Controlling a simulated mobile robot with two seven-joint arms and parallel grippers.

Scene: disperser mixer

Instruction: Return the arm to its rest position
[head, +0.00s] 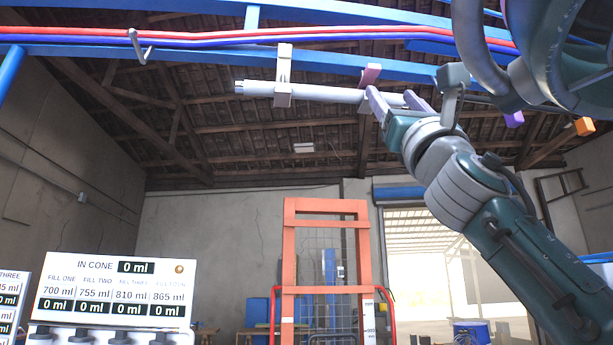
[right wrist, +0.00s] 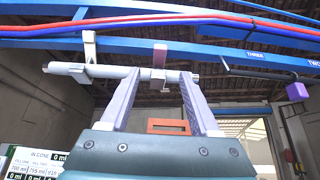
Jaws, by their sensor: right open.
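My right gripper (head: 398,101) is raised on its arm at the upper right of the head view. In the right wrist view its two purple-grey fingers (right wrist: 159,80) stand wide apart with nothing between them that I can see held. A grey horizontal tube (head: 330,93) hangs under the blue overhead beam; it also shows in the right wrist view (right wrist: 105,72), behind the fingertips. I cannot tell whether the fingertips touch it. My left gripper is in neither view.
A blue beam (head: 340,66) with red and blue hoses runs overhead. A pale bracket (head: 284,75) and a pink-topped one (head: 370,75) are at the tube. A dark bar with a purple block (right wrist: 297,91) hangs right. Below are an orange frame (head: 289,250) and a volume panel (head: 70,290).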

